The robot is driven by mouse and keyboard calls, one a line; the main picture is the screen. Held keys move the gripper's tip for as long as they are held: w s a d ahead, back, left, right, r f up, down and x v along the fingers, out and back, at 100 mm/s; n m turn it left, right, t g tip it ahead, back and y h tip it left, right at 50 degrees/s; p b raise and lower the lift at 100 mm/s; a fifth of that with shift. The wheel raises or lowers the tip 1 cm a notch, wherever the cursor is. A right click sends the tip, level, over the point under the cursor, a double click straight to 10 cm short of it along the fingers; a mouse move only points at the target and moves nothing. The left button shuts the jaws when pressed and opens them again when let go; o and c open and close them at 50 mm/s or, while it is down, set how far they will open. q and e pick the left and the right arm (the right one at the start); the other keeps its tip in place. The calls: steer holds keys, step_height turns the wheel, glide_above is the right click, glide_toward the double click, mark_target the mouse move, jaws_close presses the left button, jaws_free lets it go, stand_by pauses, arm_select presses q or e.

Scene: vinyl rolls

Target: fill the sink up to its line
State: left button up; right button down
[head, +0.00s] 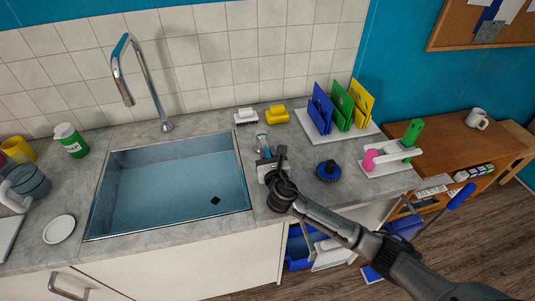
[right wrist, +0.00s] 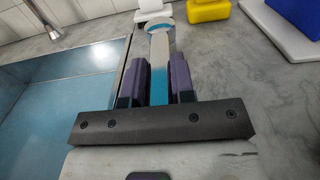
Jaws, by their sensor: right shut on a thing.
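The sink (head: 118,151) is a rectangular metal-rimmed basin with a bluish inside; a small dark diamond shape (head: 215,201) shows low in it. I cannot tell the water level or make out a fill line. The chrome tap (head: 150,82) arches over the back of the sink, with no visible stream. My right gripper (head: 266,155) is at the sink's right rim. In the right wrist view its purple fingers (right wrist: 159,82) are shut on a white and teal handle (right wrist: 160,52) with a rounded top. The handle's top also shows in the head view (head: 262,140). My left gripper is out of view.
Behind my right gripper are a white brush (head: 246,117) and a yellow block (head: 277,114). To its right are a blue round brush (head: 328,171) and a rack of coloured boards (head: 341,105). A green-labelled bottle (head: 70,140) and white saucer (head: 59,229) are left of the sink.

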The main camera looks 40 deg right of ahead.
steer(key=shift+s+d+r+n+t+y+p, duration=0.15)
steer(key=shift+d+n+t+y+p, duration=0.25)
steer(key=shift+y, duration=0.3)
steer(key=shift+d+n+y, duration=0.15)
steer(key=shift+n+y, duration=0.25)
steer(key=shift+f, duration=0.2)
steer(key=c, duration=1.3)
jaws_free()
steer(key=o, duration=0.3)
steer(key=shift+o, duration=0.2)
steer(key=shift+s, duration=0.2)
